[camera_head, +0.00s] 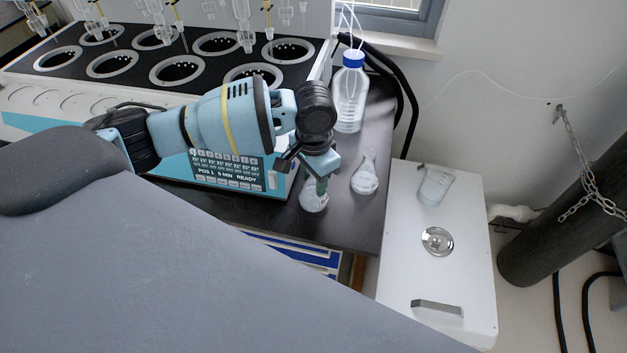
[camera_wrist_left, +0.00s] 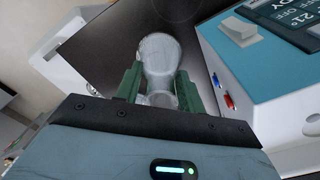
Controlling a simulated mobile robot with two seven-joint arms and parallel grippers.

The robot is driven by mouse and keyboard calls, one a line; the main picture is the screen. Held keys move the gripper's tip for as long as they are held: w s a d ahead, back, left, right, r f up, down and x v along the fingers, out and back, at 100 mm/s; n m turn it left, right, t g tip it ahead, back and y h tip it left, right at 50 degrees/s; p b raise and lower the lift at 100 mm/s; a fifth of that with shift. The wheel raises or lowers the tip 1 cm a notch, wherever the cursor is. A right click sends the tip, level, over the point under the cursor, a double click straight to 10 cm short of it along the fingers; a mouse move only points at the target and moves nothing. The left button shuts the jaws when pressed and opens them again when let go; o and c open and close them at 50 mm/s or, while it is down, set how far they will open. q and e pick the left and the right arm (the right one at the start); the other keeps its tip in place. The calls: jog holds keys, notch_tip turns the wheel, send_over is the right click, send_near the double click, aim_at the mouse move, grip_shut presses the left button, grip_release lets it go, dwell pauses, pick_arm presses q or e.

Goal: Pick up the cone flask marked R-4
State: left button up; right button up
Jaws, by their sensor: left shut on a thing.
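My left gripper (camera_head: 320,184) reaches down from the left at the front of the dark bench. Its green fingers are shut on a clear conical flask (camera_head: 314,199), just in front of the distiller. In the left wrist view the flask (camera_wrist_left: 160,60) sits between the green fingers, which hold it around its narrower part. I cannot read a marking on it, and cannot tell whether its base touches the bench. A second clear flask (camera_head: 365,176) stands to the right on the bench, apart from the gripper. My right gripper is not in view.
The distiller (camera_head: 232,183) with its display is close behind and left of the held flask. A blue-capped bottle (camera_head: 351,92) stands at the back. Right of the bench, a white cabinet top (camera_head: 398,260) carries a clear beaker (camera_head: 435,186).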

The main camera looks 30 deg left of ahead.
pick_arm(q)
jog(key=shift+r, duration=0.9)
jog(key=s+d, duration=0.2)
jog(key=d, duration=0.1)
jog(key=s+d, duration=0.3)
jog(key=s+d+r+p, duration=0.1)
jog(key=s+d, duration=0.2)
jog(key=shift+s+d+r, duration=0.1)
jog(key=shift+s, duration=0.05)
jog(key=shift+s+d+r, duration=0.15)
jog(key=shift+s+d, duration=1)
jog(key=shift+d, duration=0.15)
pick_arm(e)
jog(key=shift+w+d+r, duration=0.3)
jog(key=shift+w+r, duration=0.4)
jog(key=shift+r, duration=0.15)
